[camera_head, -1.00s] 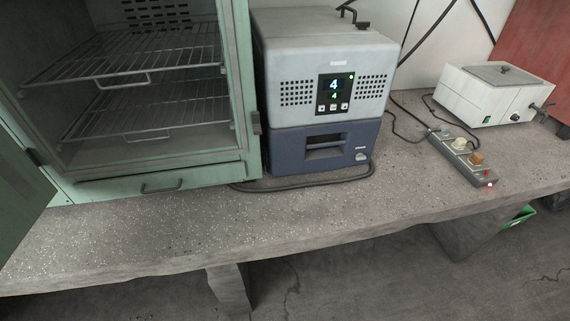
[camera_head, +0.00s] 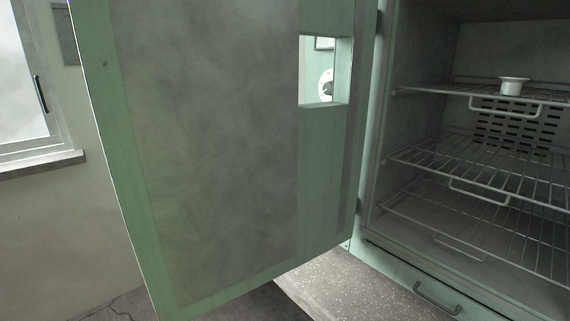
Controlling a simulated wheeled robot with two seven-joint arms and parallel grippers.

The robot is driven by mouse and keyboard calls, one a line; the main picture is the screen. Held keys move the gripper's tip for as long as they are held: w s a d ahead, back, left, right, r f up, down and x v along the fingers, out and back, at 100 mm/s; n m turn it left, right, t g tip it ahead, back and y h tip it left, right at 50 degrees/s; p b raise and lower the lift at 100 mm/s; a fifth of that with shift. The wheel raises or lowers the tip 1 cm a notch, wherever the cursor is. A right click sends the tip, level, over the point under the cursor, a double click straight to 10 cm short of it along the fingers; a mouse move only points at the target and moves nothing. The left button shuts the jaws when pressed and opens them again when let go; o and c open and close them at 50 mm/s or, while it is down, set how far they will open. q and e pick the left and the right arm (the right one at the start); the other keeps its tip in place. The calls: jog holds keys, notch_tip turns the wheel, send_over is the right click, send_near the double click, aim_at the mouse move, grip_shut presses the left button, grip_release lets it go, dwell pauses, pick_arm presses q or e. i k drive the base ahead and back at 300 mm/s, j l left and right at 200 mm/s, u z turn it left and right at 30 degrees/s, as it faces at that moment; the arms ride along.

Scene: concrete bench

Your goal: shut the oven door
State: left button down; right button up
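The oven door (camera_head: 215,150) stands wide open, swung out to the left of the oven (camera_head: 372,140). It has a green frame and a grey inner panel, with a rectangular opening near its hinge side. The oven's inside shows several wire shelves (camera_head: 470,172). A small white dish (camera_head: 514,86) stands on the top visible shelf. Neither of my grippers is in view. The outer face of the door is hidden.
The speckled concrete bench (camera_head: 355,292) shows below the oven and door. A window (camera_head: 25,85) with a sill is in the wall at the left. The door's swing in front of the oven looks clear in this view.

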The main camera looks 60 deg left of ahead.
aim_at(226, 184)
jog(key=k+j, duration=0.1)
jog(key=j, duration=0.3)
jog(key=k+j, duration=0.15)
jog(key=j, duration=0.25)
jog(key=k+j, duration=0.1)
jog(key=j, duration=0.35)
jog(key=k+j, duration=0.15)
jog(key=j, duration=0.25)
jog(key=k+j, duration=0.1)
jog(key=j, duration=0.3)
jog(key=k+j, duration=0.15)
jog(key=j, duration=0.65)
jog(key=k+z, duration=0.15)
jog(key=k+j, duration=0.05)
jog(key=k, duration=0.05)
